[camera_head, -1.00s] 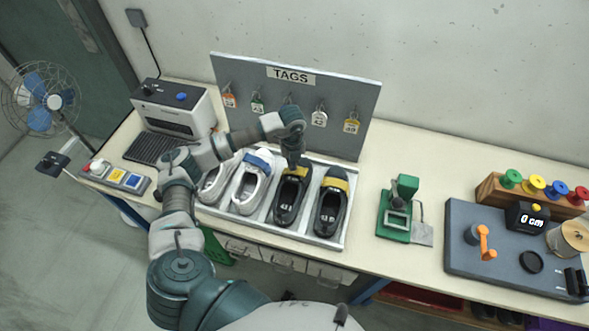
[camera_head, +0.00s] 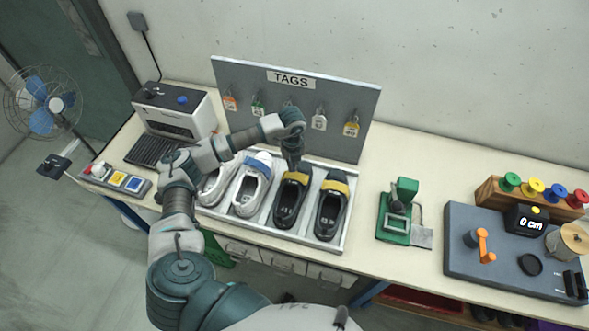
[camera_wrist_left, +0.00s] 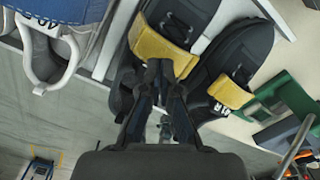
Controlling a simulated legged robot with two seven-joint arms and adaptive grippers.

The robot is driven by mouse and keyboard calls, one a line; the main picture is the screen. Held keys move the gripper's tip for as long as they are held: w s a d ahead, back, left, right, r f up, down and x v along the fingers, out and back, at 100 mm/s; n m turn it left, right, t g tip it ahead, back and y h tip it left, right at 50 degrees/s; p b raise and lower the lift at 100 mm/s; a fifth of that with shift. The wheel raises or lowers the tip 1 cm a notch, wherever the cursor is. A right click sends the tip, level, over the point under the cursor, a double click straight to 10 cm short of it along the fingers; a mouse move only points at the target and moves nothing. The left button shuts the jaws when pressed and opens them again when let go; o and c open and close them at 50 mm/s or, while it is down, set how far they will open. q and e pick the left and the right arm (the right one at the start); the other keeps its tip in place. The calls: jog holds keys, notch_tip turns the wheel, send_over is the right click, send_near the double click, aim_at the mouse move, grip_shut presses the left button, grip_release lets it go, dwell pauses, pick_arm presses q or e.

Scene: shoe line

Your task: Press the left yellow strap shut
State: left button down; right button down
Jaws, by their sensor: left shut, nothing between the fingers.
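The left black shoe (camera_head: 288,204) stands in the tray with its yellow strap (camera_head: 303,179) across its upper part. In the left wrist view, this yellow strap (camera_wrist_left: 150,45) lies across the dark shoe. My left gripper (camera_head: 294,168) is shut and empty, pointing down at the strap. In the left wrist view, its fingertips (camera_wrist_left: 160,68) overlap the strap's lower edge; I cannot tell whether they touch it. The gripper hides part of the strap. The right black shoe (camera_head: 328,216) has its own yellow strap (camera_head: 336,187). My right gripper is not in view.
White shoes (camera_head: 250,190) stand left in the same tray (camera_head: 343,238). The tag board (camera_head: 345,92) rises behind. A green device (camera_head: 395,218) stands to the right, with clear table between it and the tray. A label printer (camera_head: 180,115) is at the back left.

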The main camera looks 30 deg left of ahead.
pick_arm(q)
notch_tip(320, 180, up, 6)
jog(key=p, duration=0.3)
jog(key=shift+r+p, duration=0.25)
jog(key=shift+p, duration=0.15)
